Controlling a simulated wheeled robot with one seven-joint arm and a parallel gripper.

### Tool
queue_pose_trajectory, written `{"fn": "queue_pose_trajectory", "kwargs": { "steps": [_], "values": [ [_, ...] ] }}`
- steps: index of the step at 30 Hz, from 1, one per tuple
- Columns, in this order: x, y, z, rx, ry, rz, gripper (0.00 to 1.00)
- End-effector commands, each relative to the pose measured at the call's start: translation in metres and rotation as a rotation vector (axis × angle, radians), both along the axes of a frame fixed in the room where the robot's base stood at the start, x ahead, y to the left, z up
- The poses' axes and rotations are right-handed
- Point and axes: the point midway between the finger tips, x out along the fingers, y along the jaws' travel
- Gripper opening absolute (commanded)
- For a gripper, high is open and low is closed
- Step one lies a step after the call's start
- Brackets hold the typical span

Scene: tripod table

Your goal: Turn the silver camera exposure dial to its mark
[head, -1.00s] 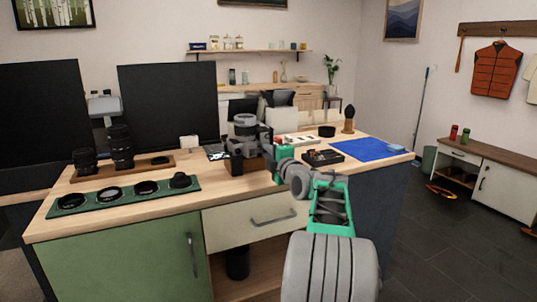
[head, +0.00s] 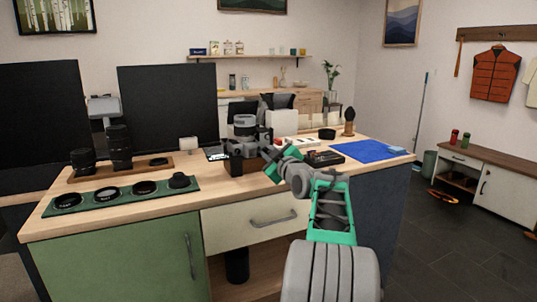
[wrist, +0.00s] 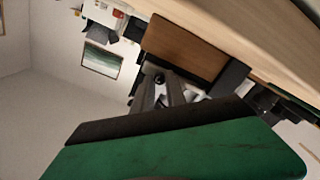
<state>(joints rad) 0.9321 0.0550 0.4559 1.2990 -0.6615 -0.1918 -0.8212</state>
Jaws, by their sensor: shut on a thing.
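The grey and silver camera (head: 243,126) stands on a dark support with a wooden base (head: 247,165) near the middle of the workbench. My gripper (wrist: 161,82) is against the camera's right side in the head view. In the wrist view its two dark fingers come together around a small silvery piece that looks like the exposure dial. The dial and its mark are too small and covered to read. My own wrist hides part of the camera's right side.
Filters lie in a green tray (head: 98,203) at the left, with lenses (head: 120,147) behind. A dark box (head: 325,158), a blue mat (head: 370,150) and a brush (head: 349,121) are on the right. Bare wood lies along the front edge.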

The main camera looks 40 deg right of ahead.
Motion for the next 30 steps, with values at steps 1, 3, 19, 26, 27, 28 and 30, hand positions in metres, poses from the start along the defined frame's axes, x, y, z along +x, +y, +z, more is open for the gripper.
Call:
{"fn": "queue_pose_trajectory", "kwargs": {
  "steps": [1,3,19,26,27,28,30],
  "values": [
    [0.0000,0.0001,0.0001,0.040,-0.010,0.000,0.00],
    [0.0000,0.0000,0.0001,0.102,-0.028,0.000,0.00],
    [-0.0003,-0.0007,-0.0003,0.430,-0.123,0.000,0.00],
    [-0.0004,-0.0008,-0.0006,0.472,-0.136,-0.001,0.00],
    [-0.0004,-0.0008,-0.0007,0.475,-0.137,-0.001,0.00],
    [-0.0004,-0.0008,-0.0007,0.476,-0.138,-0.001,0.00],
    [-0.0004,-0.0008,-0.0008,0.477,-0.138,-0.001,0.00]
  ]
}}
